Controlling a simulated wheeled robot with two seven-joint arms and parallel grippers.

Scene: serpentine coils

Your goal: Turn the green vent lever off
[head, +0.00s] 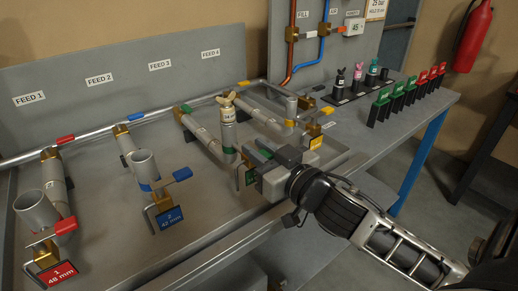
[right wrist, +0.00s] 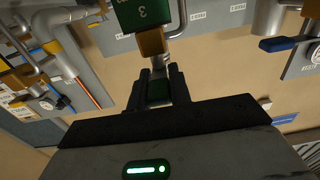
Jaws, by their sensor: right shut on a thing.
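The green vent lever (right wrist: 158,90) is between the fingers of my right gripper (right wrist: 160,82) in the right wrist view. It extends from a brass valve (right wrist: 152,42) beside a green tag marked 3 (right wrist: 138,14). In the head view my right gripper (head: 262,158) reaches in from the right and is shut on this lever at the third station, close to the green tag (head: 249,177). The fingers hide much of the lever and valve there. My left gripper is not in view.
Blue tag 2 (head: 168,217) and red tag 1 (head: 56,273) stations are further left. A yellow lever (head: 314,142) is close on the right.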

